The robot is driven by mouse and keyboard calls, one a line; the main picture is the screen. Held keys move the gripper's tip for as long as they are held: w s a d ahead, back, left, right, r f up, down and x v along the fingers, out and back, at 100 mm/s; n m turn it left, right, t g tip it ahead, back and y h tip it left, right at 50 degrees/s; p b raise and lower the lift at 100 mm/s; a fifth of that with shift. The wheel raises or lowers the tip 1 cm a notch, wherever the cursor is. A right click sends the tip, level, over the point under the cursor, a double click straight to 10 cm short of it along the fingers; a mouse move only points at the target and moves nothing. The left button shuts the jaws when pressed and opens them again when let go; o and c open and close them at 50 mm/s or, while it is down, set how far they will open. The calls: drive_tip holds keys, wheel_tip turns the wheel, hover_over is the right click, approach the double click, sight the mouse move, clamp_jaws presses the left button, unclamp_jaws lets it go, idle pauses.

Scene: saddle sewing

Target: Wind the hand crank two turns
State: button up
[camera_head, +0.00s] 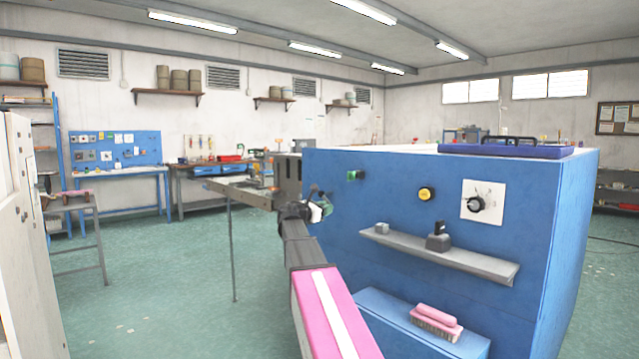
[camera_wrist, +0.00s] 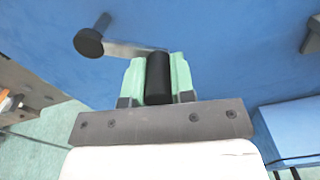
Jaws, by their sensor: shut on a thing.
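The hand crank is on the blue panel, close to the cabinet's left edge. In the wrist view its dark round hub (camera_wrist: 88,42) is at upper left, and a grey crank arm (camera_wrist: 128,50) runs right from it. The black crank handle (camera_wrist: 158,80) stands between the two pale green fingers of my gripper (camera_wrist: 158,76), which is shut on it. In the head view my gripper (camera_head: 322,208) is at the panel's left side and hides much of the crank; only small dark parts show above it.
The blue cabinet (camera_head: 350,240) carries a green button (camera_head: 355,175), a yellow button (camera_head: 426,194), a dial on a white plate (camera_head: 482,202) and a grey shelf (camera_head: 440,254). A pink brush (camera_head: 437,322) lies on the lower blue ledge. Open green floor (camera_head: 160,290) lies left.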

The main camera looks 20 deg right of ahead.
sight(327, 200)
drive_tip(key=shift+s, duration=0.1)
drive_tip(key=shift+s+d+r, duration=0.15)
drive_tip(key=shift+s+r, duration=0.15)
drive_tip(key=shift+r, duration=0.4)
drive_tip(key=shift+r, duration=0.15)
drive_tip(key=shift+s+d+r, duration=0.1)
drive_tip(key=shift+s+r, duration=0.1)
drive_tip(key=shift+r, duration=0.55)
drive_tip(key=shift+r, duration=0.15)
drive_tip(key=shift+r, duration=0.75)
